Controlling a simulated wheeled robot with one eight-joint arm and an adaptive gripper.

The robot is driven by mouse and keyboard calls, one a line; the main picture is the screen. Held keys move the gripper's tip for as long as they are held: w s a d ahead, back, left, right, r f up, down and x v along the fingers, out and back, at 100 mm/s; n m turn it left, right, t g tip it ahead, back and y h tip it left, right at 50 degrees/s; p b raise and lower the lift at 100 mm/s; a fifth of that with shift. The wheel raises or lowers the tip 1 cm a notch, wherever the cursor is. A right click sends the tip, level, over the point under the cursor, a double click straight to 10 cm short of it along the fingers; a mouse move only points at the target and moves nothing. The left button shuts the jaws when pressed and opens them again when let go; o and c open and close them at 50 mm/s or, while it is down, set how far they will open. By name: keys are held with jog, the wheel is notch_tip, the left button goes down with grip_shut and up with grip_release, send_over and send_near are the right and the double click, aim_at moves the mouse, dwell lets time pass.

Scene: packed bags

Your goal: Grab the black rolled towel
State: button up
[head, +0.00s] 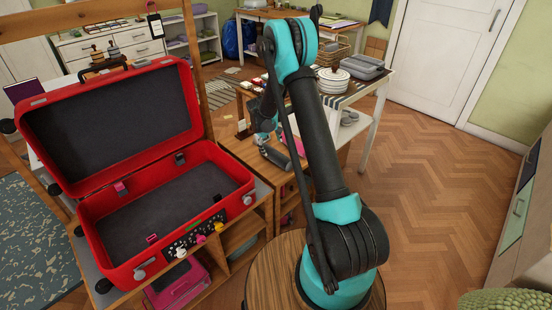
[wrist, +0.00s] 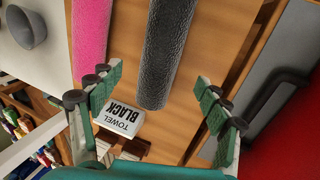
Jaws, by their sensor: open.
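The black rolled towel (wrist: 168,45) lies on a wooden surface in the wrist view, its near end facing my gripper. It also shows as a dark roll (head: 274,157) in the head view, partly behind my arm. My gripper (wrist: 157,82) is open and empty, its green-padded fingers apart, with the towel's near end between and beyond them. I cannot tell the exact height gap. In the head view my gripper (head: 265,136) is over the wooden shelf unit, largely hidden. A white card reading "TOWEL BLACK" (wrist: 121,118) stands near the towel's end.
A pink rolled towel (wrist: 91,38) lies close left of the black one, near the left finger. A grey bowl (wrist: 27,27) is at the upper left. An open, empty-looking red suitcase (head: 120,225) stands left of the shelf. Open floor lies to the right.

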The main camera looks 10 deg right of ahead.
aim_at(275, 153)
jog(key=shift+s+x, duration=0.2)
jog(key=shift+x, duration=3.3)
jog(key=c, duration=1.4)
